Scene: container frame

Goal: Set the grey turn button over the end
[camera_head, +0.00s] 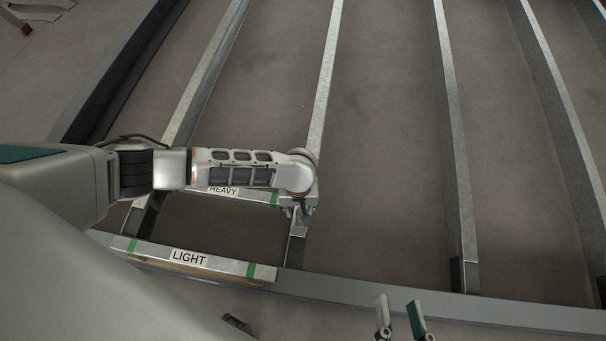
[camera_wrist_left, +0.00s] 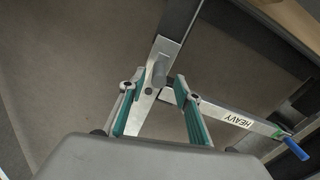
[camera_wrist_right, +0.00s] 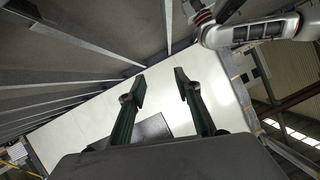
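A small grey piece that looks like the turn button (camera_wrist_left: 158,74) shows in the left wrist view on a pale metal upright, near the left end of the bar marked HEAVY (camera_wrist_left: 236,119). My left gripper (camera_wrist_left: 159,80) is open, with one finger on each side of the grey piece; I cannot tell whether either touches it. In the head view my left gripper (camera_head: 298,211) is at the right end of the HEAVY bar (camera_head: 235,197), and my wrist mostly hides the button. My right gripper (camera_head: 400,308) is open and empty at the lower edge; its fingers also show in the right wrist view (camera_wrist_right: 160,85).
A bar marked LIGHT (camera_head: 190,259) with green bands lies nearer me. Several long metal uprights (camera_head: 452,130) run across the grey panel. A cross rail (camera_head: 400,298) runs along the front. A blue-ended part (camera_wrist_left: 297,149) is beyond the HEAVY bar's right end.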

